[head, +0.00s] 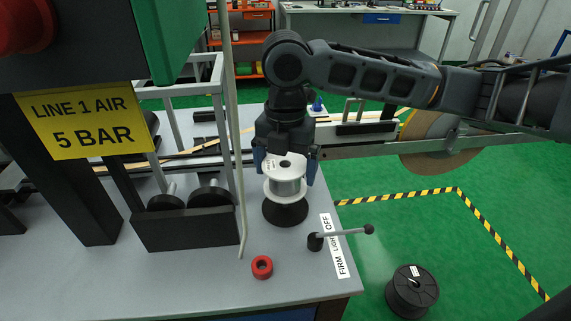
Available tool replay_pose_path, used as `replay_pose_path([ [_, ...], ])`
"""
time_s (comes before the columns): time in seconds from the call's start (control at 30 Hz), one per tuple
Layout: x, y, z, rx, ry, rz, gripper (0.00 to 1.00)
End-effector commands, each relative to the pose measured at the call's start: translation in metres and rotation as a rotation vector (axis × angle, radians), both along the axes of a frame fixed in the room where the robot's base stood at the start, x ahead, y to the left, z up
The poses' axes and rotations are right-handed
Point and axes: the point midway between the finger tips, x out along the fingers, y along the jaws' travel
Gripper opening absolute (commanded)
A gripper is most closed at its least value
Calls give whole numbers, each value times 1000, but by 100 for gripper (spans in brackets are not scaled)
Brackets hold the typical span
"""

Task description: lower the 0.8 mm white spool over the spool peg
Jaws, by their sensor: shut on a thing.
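The white spool (285,187) is in the head view at the middle of the bench, upright, with a pale top flange and a small dark hole in it. My gripper (286,168) is above it, pointing down, with one finger on each side, shut on the spool. Directly below the spool is a round black base (285,214). The spool covers the middle of this base in the picture. The spool peg is not visible, and I cannot tell whether the spool touches the base.
A lever (345,232) with a FIRM/LIGHT/OFF label stands right of the base. A red ring (262,267) lies in front on the grey bench (200,285). A grey post (234,150) rises to the left. A black spool (412,290) is on the green floor.

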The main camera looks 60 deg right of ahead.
Motion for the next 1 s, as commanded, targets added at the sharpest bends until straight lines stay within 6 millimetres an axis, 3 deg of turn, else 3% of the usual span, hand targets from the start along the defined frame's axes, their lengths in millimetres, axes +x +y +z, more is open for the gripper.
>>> replay_pose_path([
  [1.0, 0, 0, -37, 0, -1, -1, 51],
])
